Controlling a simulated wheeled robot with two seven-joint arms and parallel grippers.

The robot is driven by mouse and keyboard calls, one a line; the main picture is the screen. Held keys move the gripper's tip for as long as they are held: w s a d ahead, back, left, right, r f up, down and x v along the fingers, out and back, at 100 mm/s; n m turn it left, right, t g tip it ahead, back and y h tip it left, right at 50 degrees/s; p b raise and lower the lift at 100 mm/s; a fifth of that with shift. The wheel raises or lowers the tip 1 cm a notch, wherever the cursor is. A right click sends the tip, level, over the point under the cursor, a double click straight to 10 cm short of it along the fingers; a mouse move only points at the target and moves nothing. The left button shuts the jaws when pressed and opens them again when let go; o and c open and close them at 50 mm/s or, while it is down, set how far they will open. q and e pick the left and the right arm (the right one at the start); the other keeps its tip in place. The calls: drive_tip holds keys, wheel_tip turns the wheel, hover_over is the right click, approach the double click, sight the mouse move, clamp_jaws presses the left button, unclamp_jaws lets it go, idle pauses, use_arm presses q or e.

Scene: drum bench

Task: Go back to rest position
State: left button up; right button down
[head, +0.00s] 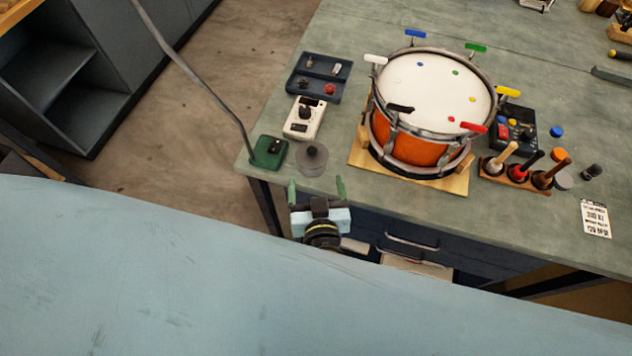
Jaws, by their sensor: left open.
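My left gripper (316,186) is open, its two green fingers spread apart with nothing between them. It is at the front edge of the bench (330,212), just in front of a grey round knob-like piece (312,160). My right gripper is not in view. The orange drum (415,145) with a white head stands on a wooden base (362,158) behind and to the right of the left gripper. Coloured tabs ring the drum's rim.
A green box (268,151), a white control box (304,118) and a dark tray (319,79) line the bench's left side. Right of the drum are a black button box (516,131), a mallet stand (518,181) and a card (596,218). Drawers with handles (411,243) are below.

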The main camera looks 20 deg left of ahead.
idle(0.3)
use_arm(q)
drive_tip(key=s+a+f+m+g+h+b, duration=0.1)
drive_tip(key=s+f+m+h+b, duration=0.2)
drive_tip(key=f, duration=0.7)
drive_tip(key=s+a+f+m+g+h+b, duration=0.15)
drive_tip(key=s+f, duration=0.35)
drive_tip(key=f, duration=0.5)
drive_tip(key=s+a+f+m+g+h+b, duration=0.1)
drive_tip(key=s+f+m+g+h+b, duration=0.2)
drive_tip(key=f, duration=0.7)
drive_tip(key=s+a+f+g+y, duration=0.1)
drive_tip(key=s+a+f+g, duration=0.3)
drive_tip(key=s, duration=0.7)
drive_tip(key=s+a+f+g+y+b, duration=0.1)
drive_tip(key=s+a+f+g, duration=0.2)
drive_tip(key=s+a+f, duration=0.5)
drive_tip(key=s+f+n, duration=0.1)
drive_tip(key=s, duration=0.1)
drive_tip(key=shift+s+f+g+b, duration=0.2)
drive_tip(key=shift+s+g+b, duration=0.1)
drive_tip(key=shift+s+g, duration=0.1)
